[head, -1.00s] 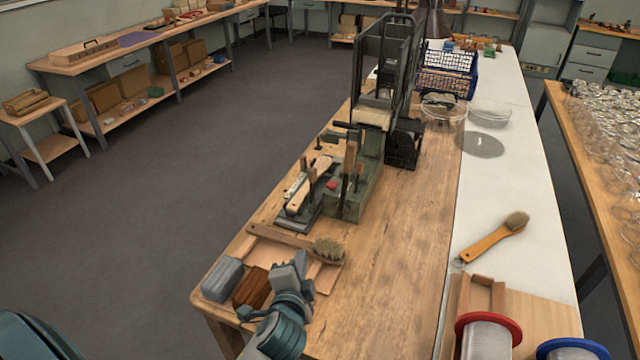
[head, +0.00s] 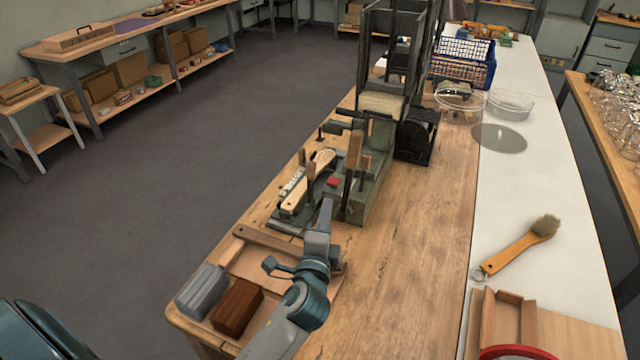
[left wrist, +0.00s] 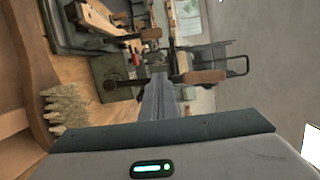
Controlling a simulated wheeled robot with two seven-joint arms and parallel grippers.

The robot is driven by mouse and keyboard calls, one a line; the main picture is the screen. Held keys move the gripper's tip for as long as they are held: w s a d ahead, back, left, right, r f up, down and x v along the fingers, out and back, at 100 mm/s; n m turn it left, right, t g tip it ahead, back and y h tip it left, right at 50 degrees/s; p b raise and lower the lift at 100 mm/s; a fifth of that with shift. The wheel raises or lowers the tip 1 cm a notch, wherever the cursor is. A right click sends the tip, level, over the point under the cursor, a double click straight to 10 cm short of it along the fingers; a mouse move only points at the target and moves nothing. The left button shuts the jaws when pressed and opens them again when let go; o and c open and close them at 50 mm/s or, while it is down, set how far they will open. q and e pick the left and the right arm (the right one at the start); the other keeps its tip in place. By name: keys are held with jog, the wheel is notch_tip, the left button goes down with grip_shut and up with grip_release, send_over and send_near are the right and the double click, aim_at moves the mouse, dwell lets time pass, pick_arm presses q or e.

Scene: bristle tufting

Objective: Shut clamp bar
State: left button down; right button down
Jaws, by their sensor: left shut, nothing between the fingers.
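The green tufting machine (head: 375,170) stands on the wooden bench. Its clamp fixture holds a pale wooden brush body (head: 308,182), which also shows in the left wrist view (left wrist: 98,18). Upright wooden-handled levers (head: 353,150) rise beside it. In the left wrist view, two wooden handles on dark bars (left wrist: 204,76) show beyond the fingers. I cannot tell which of these bars is the clamp bar or how far it is open. My left gripper (head: 325,206) is shut and empty, just in front of the fixture. It also shows in the left wrist view (left wrist: 160,85). My right gripper is out of view.
A wooden tray (head: 252,262) with a grey block (head: 202,291) and a brown block (head: 237,307) lies at the near bench end, partly behind my left arm. A finished brush (head: 520,246) lies on the white strip. The bench right of the machine is clear.

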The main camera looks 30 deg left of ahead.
aim_at(311, 184)
pick_arm(q)
jog(key=shift+w+a+f, duration=0.1)
jog(key=shift+w+f, duration=0.2)
jog(key=shift+f, duration=0.25)
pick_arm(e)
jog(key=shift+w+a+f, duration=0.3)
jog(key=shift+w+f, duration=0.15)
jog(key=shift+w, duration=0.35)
pick_arm(q)
jog(key=shift+w, duration=0.1)
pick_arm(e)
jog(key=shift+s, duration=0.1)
